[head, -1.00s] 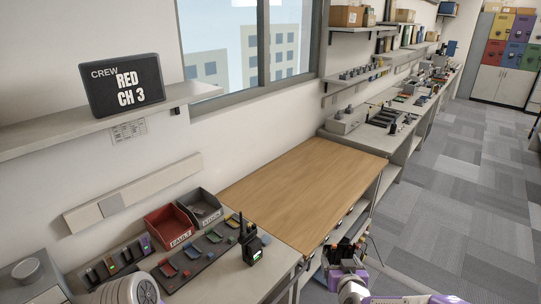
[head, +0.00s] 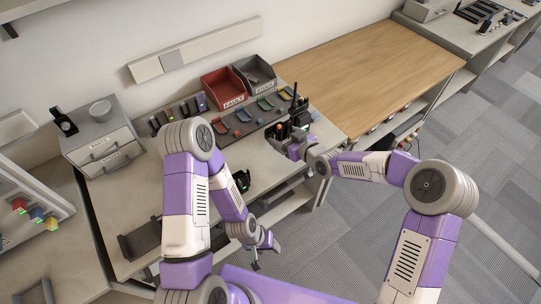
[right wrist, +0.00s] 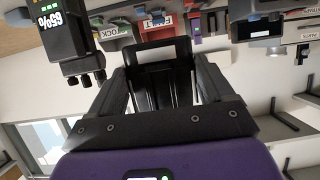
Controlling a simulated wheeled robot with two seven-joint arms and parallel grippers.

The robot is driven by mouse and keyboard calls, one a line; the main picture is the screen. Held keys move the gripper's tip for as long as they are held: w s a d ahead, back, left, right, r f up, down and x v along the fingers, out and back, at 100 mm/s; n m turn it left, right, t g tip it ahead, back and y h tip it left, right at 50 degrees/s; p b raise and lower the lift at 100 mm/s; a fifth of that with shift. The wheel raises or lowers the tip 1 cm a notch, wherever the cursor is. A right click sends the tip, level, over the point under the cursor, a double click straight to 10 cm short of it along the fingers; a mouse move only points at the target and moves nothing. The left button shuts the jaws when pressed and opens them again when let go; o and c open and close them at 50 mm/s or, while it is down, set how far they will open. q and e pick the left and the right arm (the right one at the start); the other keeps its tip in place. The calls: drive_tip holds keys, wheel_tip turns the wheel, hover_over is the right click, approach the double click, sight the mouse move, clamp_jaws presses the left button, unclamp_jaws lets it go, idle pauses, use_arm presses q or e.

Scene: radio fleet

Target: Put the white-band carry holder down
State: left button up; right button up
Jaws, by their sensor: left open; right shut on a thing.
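The white-band carry holder (right wrist: 163,78) is a black, open-framed piece with a pale strip across it, between the fingers of my right gripper (right wrist: 162,92) in the right wrist view. In the head view my right gripper (head: 284,134) is over the right end of the grey bench, close to a standing black radio (head: 299,111); the holder is mostly hidden there. The radio, showing 65%, is beside the left finger in the right wrist view (right wrist: 63,35). Whether the holder touches the bench is unclear. My left gripper (head: 265,255) is open and empty off the bench's front edge.
A red bin (head: 222,90) and a grey bin (head: 256,73) stand behind a dark rack (head: 240,132) with coloured pieces. A dark device with a green display (head: 241,181) and a dark bracket (head: 140,241) are nearer the front. The wooden tabletop (head: 365,65) is clear.

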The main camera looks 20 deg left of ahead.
drive_tip(key=shift+s+a+f+n+g+y, duration=0.15)
drive_tip(key=shift+a+f+n, duration=0.1)
drive_tip(key=shift+a, duration=0.3)
drive_tip(key=shift+s+a+f+n+g+y, duration=0.1)
drive_tip(key=shift+a+f+n+g+y, duration=0.1)
drive_tip(key=shift+a, duration=0.35)
wheel_tip(320, 180, down, 5)
drive_tip(key=shift+f+b, duration=0.1)
drive_tip(key=shift+b, duration=0.25)
drive_tip(key=shift+f+b, duration=0.55)
drive_tip(key=shift+f, duration=1.65)
drive_tip(key=shift+f, duration=0.2)
drive_tip(key=o, duration=1)
drive_tip(key=shift+c, duration=0.2)
